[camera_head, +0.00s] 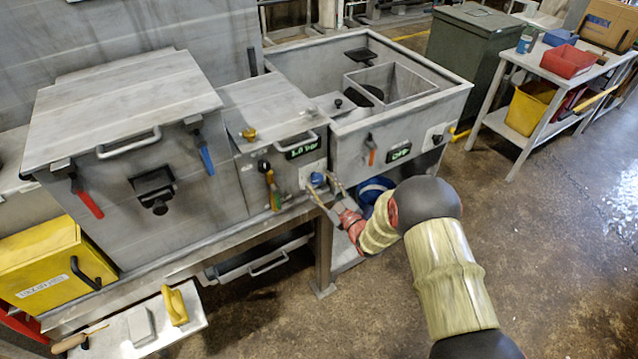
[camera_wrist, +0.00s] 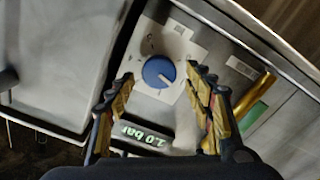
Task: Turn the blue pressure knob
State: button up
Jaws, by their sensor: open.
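The blue pressure knob (camera_wrist: 158,72) sits on a pale plate on the front of the middle grey unit. In the wrist view it lies ahead of and between my open fingers, a little beyond their tips, with a light pointer mark toward its lower right. In the head view the knob (camera_head: 317,178) shows just at the fingertips of my gripper (camera_head: 325,190). My gripper (camera_wrist: 160,80) is open and holds nothing; I cannot tell whether a finger touches the knob. A green display (camera_wrist: 143,136) beside the knob reads about 1.0 bar, and it also shows in the head view (camera_head: 302,149).
A brass-coloured handle (camera_head: 272,188) hangs left of the knob; it is close to the right finger in the wrist view (camera_wrist: 254,99). A second panel with an OFF display (camera_head: 399,152) is to the right. A blue bucket (camera_head: 373,190) stands below. The floor at right is clear.

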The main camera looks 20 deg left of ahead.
jog(key=shift+x, duration=0.9)
jog(key=shift+d, duration=0.1)
jog(key=c, duration=0.3)
jog(key=c, duration=0.8)
jog(key=shift+c, duration=0.2)
